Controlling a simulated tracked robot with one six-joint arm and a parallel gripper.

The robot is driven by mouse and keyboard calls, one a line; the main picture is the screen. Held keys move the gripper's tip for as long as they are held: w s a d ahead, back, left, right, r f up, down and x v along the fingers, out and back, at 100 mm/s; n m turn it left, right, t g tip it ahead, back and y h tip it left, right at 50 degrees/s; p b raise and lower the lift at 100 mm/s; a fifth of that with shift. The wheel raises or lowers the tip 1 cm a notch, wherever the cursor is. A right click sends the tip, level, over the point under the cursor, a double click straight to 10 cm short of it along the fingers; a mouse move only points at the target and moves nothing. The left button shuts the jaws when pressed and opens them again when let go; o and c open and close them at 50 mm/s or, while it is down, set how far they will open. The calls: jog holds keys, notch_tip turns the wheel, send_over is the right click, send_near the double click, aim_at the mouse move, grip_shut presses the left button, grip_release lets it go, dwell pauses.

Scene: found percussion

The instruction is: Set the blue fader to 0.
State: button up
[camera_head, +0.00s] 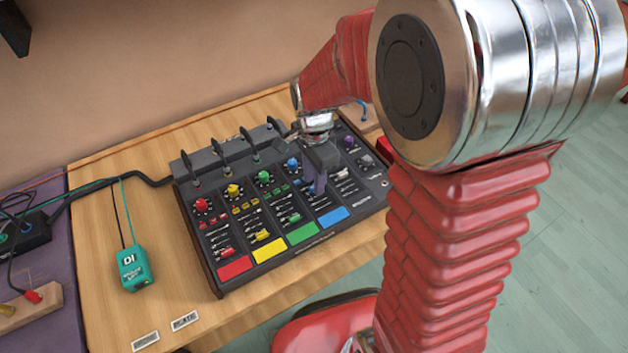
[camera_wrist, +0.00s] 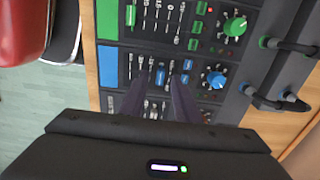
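The mixer (camera_head: 215,262) lies on the wooden table with red, yellow, green and blue channels. The blue fader cap (camera_wrist: 160,76) shows in the wrist view, on the blue channel between the blue label (camera_wrist: 108,66) and the blue knob (camera_wrist: 217,79). My gripper (camera_wrist: 161,72) has its two dark fingers apart, one on either side of the cap. I cannot tell whether they touch it. In the head view my gripper (camera_head: 318,188) points down over the blue channel and hides the cap; the blue label (camera_head: 333,217) shows below it. The scale marks are too small to read.
The green fader (camera_head: 294,217) is on the neighbouring channel, left of my gripper. Plugs with black cables (camera_head: 222,150) stand along the mixer's back. A teal DI box (camera_head: 134,268) lies on the table to the left. A red seat (camera_head: 322,325) is in front.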

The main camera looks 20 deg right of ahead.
notch_tip(320, 180, up, 13)
jog(key=shift+f, duration=0.2)
dwell(0.7)
jog(key=s+r+n+t, duration=0.2)
jog(key=s+n, duration=0.5)
jog(key=s+d+r+n+t, duration=0.1)
jog(key=s+r+n+t, duration=0.2)
jog(key=s+n, duration=0.5)
jog(key=shift+s+d+r+t, duration=0.15)
jog(key=shift+r+t, duration=0.15)
jog(key=shift+r, duration=0.05)
dwell(3.0)
